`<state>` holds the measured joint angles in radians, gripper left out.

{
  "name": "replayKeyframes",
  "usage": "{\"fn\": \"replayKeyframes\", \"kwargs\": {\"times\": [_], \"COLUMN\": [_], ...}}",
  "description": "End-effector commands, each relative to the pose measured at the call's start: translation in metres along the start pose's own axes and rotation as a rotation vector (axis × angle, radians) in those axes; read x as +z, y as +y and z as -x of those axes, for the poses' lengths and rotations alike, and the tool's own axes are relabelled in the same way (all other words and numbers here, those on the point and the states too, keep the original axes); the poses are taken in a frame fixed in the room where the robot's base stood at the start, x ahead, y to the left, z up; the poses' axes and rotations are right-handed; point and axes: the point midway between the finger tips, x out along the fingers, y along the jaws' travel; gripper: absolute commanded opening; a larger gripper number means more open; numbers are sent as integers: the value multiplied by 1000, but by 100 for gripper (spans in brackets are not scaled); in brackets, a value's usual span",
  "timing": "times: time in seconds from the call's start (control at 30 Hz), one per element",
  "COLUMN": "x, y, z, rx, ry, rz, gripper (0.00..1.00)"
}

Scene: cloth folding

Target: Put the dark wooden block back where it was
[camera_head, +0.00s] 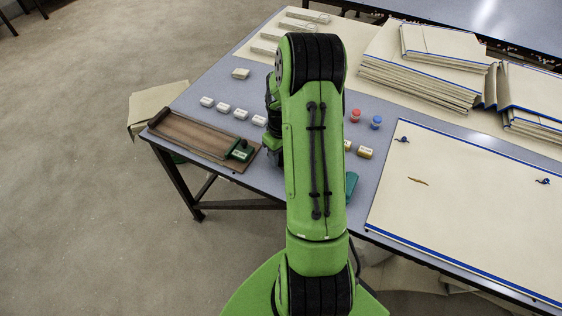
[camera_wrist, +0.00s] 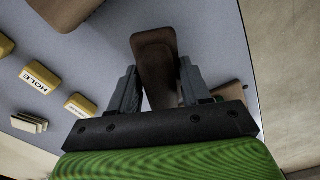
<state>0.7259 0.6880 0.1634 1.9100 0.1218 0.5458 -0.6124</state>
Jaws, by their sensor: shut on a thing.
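The dark wooden block (camera_wrist: 154,48) is brown with rounded corners and shows in the wrist view, between the two grey fingers of my gripper (camera_wrist: 160,78). My gripper is shut on it. The grey-blue table top (camera_wrist: 205,35) lies beyond the block; I cannot tell how high above it the block is. In the head view my green arm covers the middle of the table, and the held block cannot be made out there.
Yellow labelled blocks, one reading HOLE (camera_wrist: 40,77), lie left in the wrist view. In the head view a wooden board (camera_head: 190,135) lies at the table's left end, near a row of white blocks (camera_head: 224,108). Red (camera_head: 355,115) and blue (camera_head: 376,121) items stand right of my arm, near a large blue-edged sheet (camera_head: 465,205).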

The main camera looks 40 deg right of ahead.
Motion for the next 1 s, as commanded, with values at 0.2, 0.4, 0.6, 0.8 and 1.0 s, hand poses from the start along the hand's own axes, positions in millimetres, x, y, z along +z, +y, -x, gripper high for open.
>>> {"fn": "replayKeyframes", "kwargs": {"times": [0.2, 0.4, 0.6, 0.8, 1.0], "x": [0, 0, 0, 0, -1], "y": [0, 0, 0, 0, 0], "z": [-21, -24, -23, -23, -5], "rx": [0, 0, -1, -1, 3], "ry": [0, -1, -1, -1, 3], "rz": [0, 0, 0, 0, 0], "gripper": [9, 9, 73, 73, 73]}}
